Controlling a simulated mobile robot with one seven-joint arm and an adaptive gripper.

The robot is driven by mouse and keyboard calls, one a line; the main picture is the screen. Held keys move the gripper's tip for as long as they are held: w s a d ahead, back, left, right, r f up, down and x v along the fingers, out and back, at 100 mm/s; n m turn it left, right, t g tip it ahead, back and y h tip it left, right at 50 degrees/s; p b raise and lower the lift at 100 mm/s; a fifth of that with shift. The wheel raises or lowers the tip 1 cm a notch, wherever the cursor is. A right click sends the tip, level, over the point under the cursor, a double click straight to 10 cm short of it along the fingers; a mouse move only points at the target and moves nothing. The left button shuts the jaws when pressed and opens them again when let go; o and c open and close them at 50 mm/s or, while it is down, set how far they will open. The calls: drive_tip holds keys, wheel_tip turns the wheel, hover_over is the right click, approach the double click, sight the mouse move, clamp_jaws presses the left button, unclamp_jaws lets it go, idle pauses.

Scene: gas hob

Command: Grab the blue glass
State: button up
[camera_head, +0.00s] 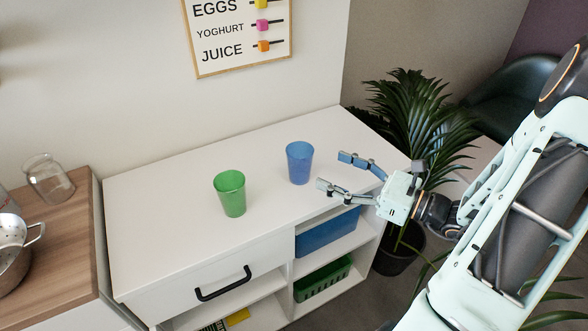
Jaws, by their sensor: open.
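The blue glass (299,163) stands upright on the white cabinet top (150,210), towards its right back part. My gripper (331,171) comes in from the right, above the cabinet's right part. Its two fingers are spread apart and empty, with their tips pointing left. The fingertips are just right of the blue glass in the picture, with a small gap. I cannot tell the exact height of the fingers against the glass.
A green glass (231,193) stands left of the blue one. A wall board (240,32) hangs behind. The cabinet has a black-handled drawer (222,285) and open shelves with blue and green bins. A plant (415,115) stands at right. A glass jar (48,178) and colander (14,250) sit at left.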

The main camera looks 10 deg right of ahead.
sight(289, 147)
drive_tip(key=x, duration=0.3)
drive_tip(key=b+x, duration=0.1)
drive_tip(key=x, duration=0.6)
drive_tip(key=shift+w+d+r, duration=0.15)
drive_tip(key=shift+w, duration=0.45)
drive_tip(key=shift+c, duration=0.4)
drive_tip(key=c, duration=1.3)
